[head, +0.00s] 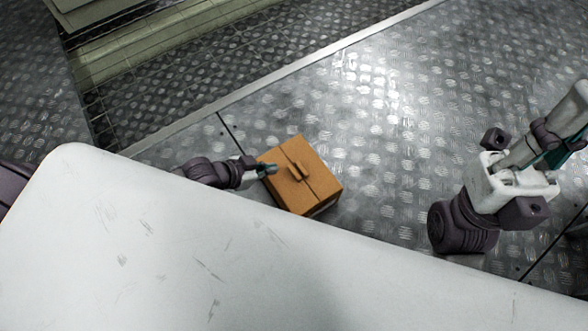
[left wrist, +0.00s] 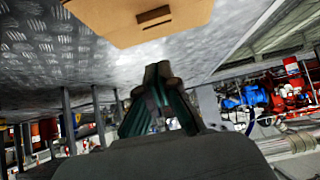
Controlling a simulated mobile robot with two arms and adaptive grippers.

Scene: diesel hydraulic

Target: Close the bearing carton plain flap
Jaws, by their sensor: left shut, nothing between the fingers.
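The bearing carton (head: 318,188) is a small orange-brown box on the metal floor, just beyond the white surface. Its top looks nearly flat, with a seam across it and a small raised tab (head: 299,171) near the middle. Which panel is the plain flap I cannot tell. My left gripper (head: 268,169) is at the carton's left edge, shut and empty; contact is unclear. In the left wrist view the carton (left wrist: 118,22) is at the top, beyond the shut fingertips (left wrist: 158,72). My right arm is at the right of the head view; its fingers are not clear.
A large white surface (head: 180,260), probably my own body, fills the foreground. Diamond-plate floor (head: 370,90) around the carton is clear. A metal strip (head: 300,65) borders a darker floor section. Red and blue machinery (left wrist: 270,95) shows in the left wrist view's background.

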